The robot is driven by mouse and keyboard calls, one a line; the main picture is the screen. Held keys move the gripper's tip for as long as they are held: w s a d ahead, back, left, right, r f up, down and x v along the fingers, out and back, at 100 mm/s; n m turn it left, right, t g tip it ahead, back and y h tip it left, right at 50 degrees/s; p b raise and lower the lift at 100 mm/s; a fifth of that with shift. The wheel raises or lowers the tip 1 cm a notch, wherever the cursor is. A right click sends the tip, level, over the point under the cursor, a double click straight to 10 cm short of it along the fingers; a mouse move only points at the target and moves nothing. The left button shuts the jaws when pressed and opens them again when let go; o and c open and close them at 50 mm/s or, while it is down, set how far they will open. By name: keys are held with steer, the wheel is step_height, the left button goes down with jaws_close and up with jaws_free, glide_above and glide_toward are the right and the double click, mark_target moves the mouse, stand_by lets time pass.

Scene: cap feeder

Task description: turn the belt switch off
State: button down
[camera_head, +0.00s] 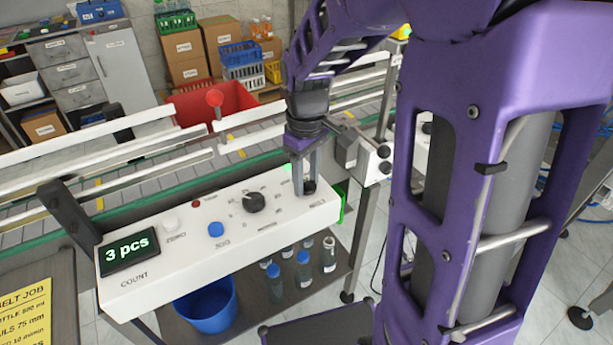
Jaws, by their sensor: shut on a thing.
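The white control panel (185,262) stands in front of the conveyor. My gripper (306,184) points down at the right end of the panel, with its fingers closed around a small dark switch (309,188). The label beside this switch is too small to read with certainty. The fingers hide most of the switch, so I cannot tell which way it is set. The conveyor belt (250,153) runs behind the panel, partly hidden by my arm.
A black dial (254,202), a blue button (216,229) and a white button (170,224) sit on the panel. The display (129,249) reads "3 pcs". Bottles (302,268) and a blue bucket (206,304) are below. A metal block (362,157) is close to my gripper's right.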

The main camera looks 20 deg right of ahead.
mark_target(306, 181)
steer(key=shift+c, duration=2.1)
jaws_free()
steer(key=shift+r, duration=0.1)
step_height(306, 181, up, 17)
steer(key=p, duration=0.2)
steer(key=shift+r+p, duration=0.15)
steer(key=shift+p, duration=0.25)
steer(key=shift+w, duration=0.1)
